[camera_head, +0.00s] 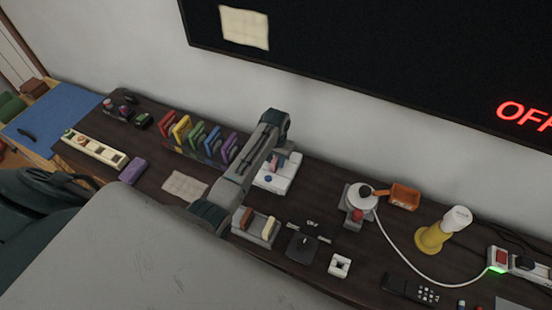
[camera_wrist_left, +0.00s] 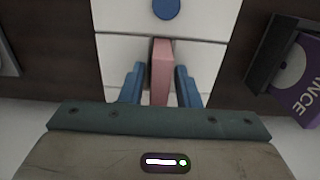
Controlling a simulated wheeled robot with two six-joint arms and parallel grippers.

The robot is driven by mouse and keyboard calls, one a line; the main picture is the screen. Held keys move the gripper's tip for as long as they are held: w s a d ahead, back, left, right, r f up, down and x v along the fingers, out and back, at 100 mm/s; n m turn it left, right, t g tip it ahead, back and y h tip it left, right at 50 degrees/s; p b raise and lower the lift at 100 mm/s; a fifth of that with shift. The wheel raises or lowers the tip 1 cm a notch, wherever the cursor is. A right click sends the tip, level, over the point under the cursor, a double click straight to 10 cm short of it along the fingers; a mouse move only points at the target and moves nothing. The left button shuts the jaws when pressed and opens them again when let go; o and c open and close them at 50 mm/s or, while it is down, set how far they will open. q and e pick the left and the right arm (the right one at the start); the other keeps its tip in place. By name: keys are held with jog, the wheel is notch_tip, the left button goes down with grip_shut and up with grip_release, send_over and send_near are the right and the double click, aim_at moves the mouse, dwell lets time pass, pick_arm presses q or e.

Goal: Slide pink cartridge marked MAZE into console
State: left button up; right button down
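The white console (camera_head: 285,178) with a blue round button stands on the dark shelf, partly hidden by my left arm in the head view. It also fills the middle of the left wrist view (camera_wrist_left: 115,60). The pink cartridge (camera_wrist_left: 162,68) stands upright at the dark slot in the console; its MAZE mark cannot be read and how deep it sits is unclear. My left gripper (camera_wrist_left: 160,85) has its blue fingers on either side of the cartridge, with narrow gaps beside it, so it looks open. My right gripper is not in view.
A rack of coloured cartridges (camera_head: 200,145) stands left of the console; a purple one (camera_wrist_left: 297,75) shows near the gripper. A cartridge holder (camera_head: 255,226), black box (camera_head: 302,246), joystick (camera_head: 357,205) and yellow lamp (camera_head: 433,238) are nearby. The wall and screen (camera_head: 380,60) rise behind.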

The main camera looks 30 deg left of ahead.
pick_arm(q)
jog(key=shift+o, duration=0.9)
notch_tip(320, 180, up, 10)
jog(key=b, duration=0.2)
jog(key=shift+b, duration=0.4)
jog(key=shift+r, duration=0.4)
jog(key=shift+s+f, duration=0.1)
